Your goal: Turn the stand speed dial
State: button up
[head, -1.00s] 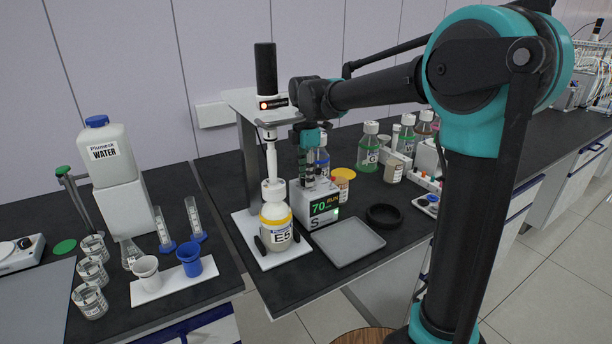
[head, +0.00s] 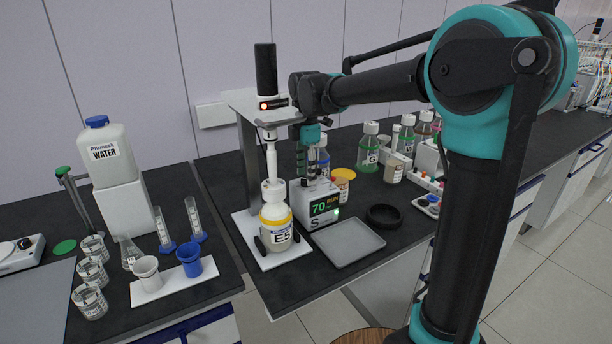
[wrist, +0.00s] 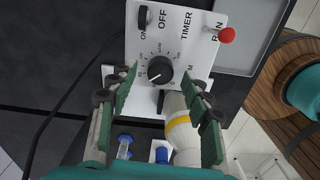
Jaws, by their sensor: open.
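The stand speed dial (wrist: 160,70) is a round black knob with a white pointer mark, on the white top panel of the control box. The box (head: 317,209) shows a green "70 RUN" display in the head view. My gripper (wrist: 161,86) is open, pointing down over the panel, with a green finger on each side of the dial; whether they touch it I cannot tell. In the head view my gripper (head: 309,180) is just above the box, and its fingertips hide the dial.
The E5 bottle (head: 276,220) stands under the stirrer (head: 266,75) left of the box. A grey tray (head: 347,243) lies to the right.

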notch_tip(320, 180, up, 11)
dwell(0.3)
jog(key=shift+f, duration=0.15)
